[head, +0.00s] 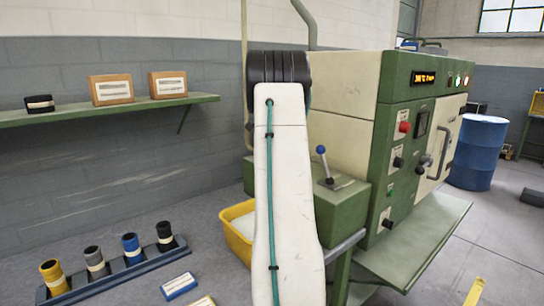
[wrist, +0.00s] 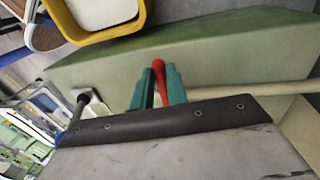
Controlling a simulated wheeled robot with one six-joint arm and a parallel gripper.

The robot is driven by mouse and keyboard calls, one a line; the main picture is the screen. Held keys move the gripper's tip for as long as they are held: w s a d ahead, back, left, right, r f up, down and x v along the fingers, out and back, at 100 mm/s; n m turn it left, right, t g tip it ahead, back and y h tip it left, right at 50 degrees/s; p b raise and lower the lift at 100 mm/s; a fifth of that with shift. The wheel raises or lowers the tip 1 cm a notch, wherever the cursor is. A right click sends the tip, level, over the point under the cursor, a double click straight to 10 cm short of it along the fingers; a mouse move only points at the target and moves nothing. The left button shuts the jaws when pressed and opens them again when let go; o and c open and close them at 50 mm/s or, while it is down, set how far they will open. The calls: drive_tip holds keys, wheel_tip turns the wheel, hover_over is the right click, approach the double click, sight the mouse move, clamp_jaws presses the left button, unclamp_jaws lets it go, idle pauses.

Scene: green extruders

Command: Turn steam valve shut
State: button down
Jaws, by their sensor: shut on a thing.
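In the wrist view, a red handle (wrist: 158,72), which looks like the steam valve's lever, stands between the two teal fingers of my gripper (wrist: 157,84). The fingers are shut on it from both sides. A pale pipe (wrist: 285,88) runs in from the right behind the fingers, beside a green machine housing (wrist: 230,48). The valve's body and the lower part of the handle are hidden by the fingers and the dark gripper edge. In the head view my arm covers the gripper and the valve.
A yellow bin (head: 238,232) stands beside the green extruder (head: 345,205), close to my arm. A blue-knobbed lever (head: 323,160) rises from the extruder. A wall shelf (head: 120,108) and a rack of colored cylinders (head: 118,272) are left; a blue drum (head: 478,152) is right.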

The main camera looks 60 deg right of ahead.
drive_tip(key=shift+r, duration=0.1)
drive_tip(key=c, duration=1.4)
unclamp_jaws()
drive_tip(key=r, duration=0.2)
drive_tip(key=w+r, duration=0.1)
drive_tip(key=r, duration=0.4)
drive_tip(key=shift+w+d+r, duration=0.2)
drive_tip(key=shift+d+r, duration=0.1)
drive_tip(key=shift+d, duration=0.05)
